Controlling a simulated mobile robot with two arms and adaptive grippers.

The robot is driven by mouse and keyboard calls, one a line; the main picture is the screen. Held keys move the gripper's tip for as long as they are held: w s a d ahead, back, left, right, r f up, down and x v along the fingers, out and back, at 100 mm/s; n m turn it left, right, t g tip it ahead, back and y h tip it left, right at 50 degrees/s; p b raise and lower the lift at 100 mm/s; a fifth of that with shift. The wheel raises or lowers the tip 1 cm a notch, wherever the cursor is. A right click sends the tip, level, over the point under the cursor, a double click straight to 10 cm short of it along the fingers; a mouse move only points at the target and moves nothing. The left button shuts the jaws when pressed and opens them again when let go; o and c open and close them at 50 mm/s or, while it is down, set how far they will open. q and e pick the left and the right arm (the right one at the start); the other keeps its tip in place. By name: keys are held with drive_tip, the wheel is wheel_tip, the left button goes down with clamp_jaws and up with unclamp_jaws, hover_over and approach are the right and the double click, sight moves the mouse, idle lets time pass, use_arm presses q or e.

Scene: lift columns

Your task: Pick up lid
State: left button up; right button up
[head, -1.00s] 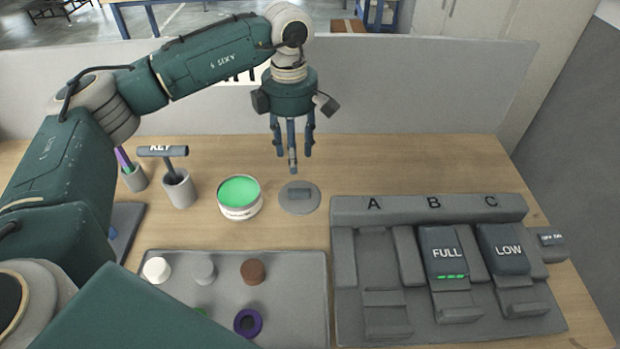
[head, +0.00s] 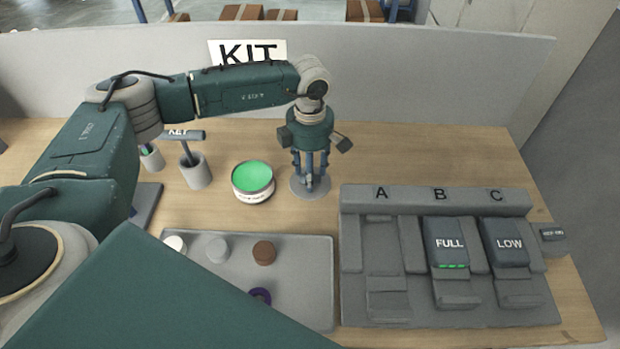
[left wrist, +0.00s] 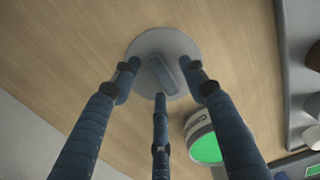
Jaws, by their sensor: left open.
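The lid (head: 297,192) is a flat grey disc with a raised bar handle, lying on the wooden table. In the left wrist view the fingers of my left gripper (left wrist: 160,85) are spread and apart from the handle. The round tin (head: 253,182) with green contents stands just left of the lid. My right gripper is not in view.
A grey tray (head: 318,285) with several round caps lies in front. A grey dock (head: 375,318) marked A, B, C holds packs reading FULL and LOW at right. A cup with a KEY tool (head: 197,172) stands left. A low partition (head: 430,85) closes the back.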

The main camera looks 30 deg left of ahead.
use_arm(q)
clamp_jaws()
drive_tip(key=shift+r, duration=0.1)
